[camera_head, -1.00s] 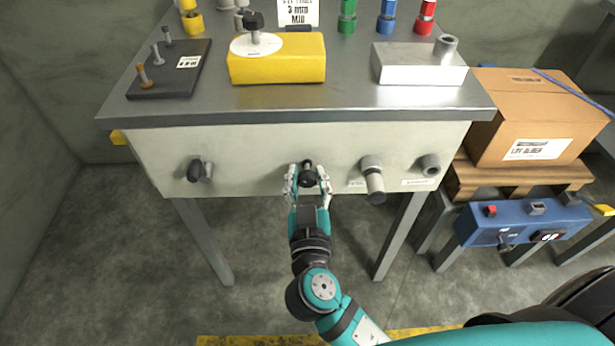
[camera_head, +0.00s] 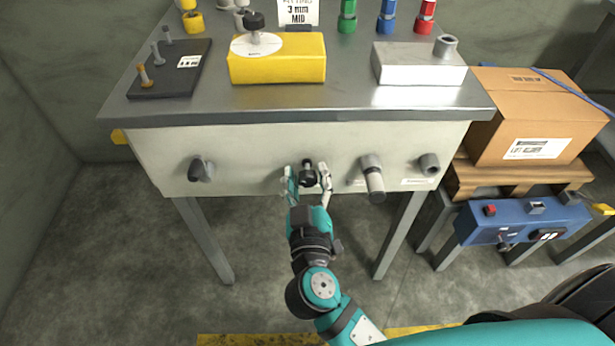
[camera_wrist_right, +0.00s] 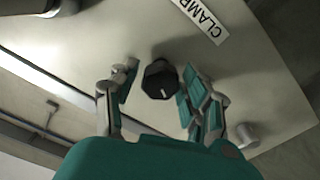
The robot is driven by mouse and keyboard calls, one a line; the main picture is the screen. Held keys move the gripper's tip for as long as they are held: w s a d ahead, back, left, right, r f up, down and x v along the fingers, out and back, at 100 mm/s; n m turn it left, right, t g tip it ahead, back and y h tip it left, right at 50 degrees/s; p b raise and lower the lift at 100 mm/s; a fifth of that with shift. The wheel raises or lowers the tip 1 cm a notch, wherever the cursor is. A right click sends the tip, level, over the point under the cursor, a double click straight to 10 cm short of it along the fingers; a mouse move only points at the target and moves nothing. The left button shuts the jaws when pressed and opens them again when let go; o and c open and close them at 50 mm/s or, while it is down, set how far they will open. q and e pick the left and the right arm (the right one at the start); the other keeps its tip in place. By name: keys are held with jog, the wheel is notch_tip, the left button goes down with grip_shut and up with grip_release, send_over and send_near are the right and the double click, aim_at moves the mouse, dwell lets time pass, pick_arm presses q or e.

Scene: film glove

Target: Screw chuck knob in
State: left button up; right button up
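A small black knob (camera_head: 307,174) sits at the middle of the bench's pale front panel. In the right wrist view the knob (camera_wrist_right: 160,79) shows its faceted dark face, near a label reading "CLAMP" (camera_wrist_right: 204,18). My right gripper (camera_head: 309,181) is at the panel with one finger on each side of the knob. In the right wrist view the gripper (camera_wrist_right: 157,96) is open, with a gap between the knob and the left finger. The right finger is close to the knob; I cannot tell if it touches. My left gripper is not in view.
The panel (camera_head: 250,150) also carries a dark knob (camera_head: 201,170) at left, a grey cylindrical handle (camera_head: 373,178) and a grey knob (camera_head: 430,164) at right. A yellow block (camera_head: 278,68) stands on the bench top. A cardboard box (camera_head: 540,115) is at right.

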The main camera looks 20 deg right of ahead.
jog(key=shift+o, duration=0.7)
jog(key=v, duration=1.2)
